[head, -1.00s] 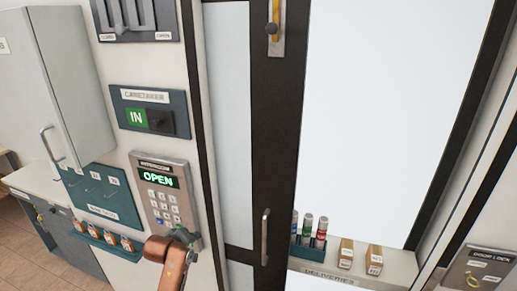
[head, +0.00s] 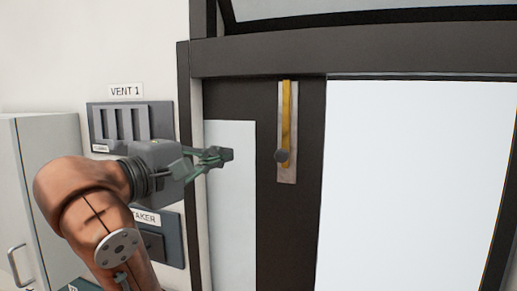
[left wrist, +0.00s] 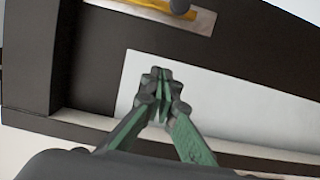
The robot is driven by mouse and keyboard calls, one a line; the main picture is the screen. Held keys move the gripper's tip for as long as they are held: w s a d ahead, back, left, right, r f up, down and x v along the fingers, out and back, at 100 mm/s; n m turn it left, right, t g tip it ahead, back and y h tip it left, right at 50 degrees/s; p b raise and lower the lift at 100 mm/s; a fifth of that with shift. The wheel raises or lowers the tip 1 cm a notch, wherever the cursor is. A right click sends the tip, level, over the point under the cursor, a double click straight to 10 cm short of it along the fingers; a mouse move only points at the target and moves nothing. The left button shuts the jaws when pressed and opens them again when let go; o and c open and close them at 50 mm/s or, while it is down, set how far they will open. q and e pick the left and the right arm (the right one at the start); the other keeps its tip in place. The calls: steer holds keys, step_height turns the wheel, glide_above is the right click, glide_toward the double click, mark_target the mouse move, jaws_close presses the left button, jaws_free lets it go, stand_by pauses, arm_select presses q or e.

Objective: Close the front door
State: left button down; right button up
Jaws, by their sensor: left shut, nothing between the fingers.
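The front door shows in the head view as a dark frame (head: 225,99) with a pale glass pane (head: 230,225). My right gripper is out of view.
A VENT 1 panel (head: 107,117) and a partly hidden dark panel (head: 174,240) are on the wall behind my left arm. A grey cabinet (head: 55,150) stands at the left. A large bright pane (head: 415,180) fills the right. A dark beam (head: 360,52) runs above the door.

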mark_target(257, 145)
arm_select(q)
steer(key=p+x, duration=0.2)
steer(key=x, duration=0.3)
steer(key=p+x, duration=0.2)
steer(key=x, duration=0.3)
steer(key=shift+r+p, duration=0.2)
steer(key=shift+p, duration=0.15)
steer(key=d, duration=0.1)
steer(key=s+d+p, duration=0.1)
steer(key=d, duration=0.1)
steer(key=shift+s, duration=0.25)
steer(key=shift+d+f, duration=0.1)
steer(key=shift+d, duration=0.35)
steer(key=shift+s+a, duration=0.1)
steer(key=shift+a, duration=0.1)
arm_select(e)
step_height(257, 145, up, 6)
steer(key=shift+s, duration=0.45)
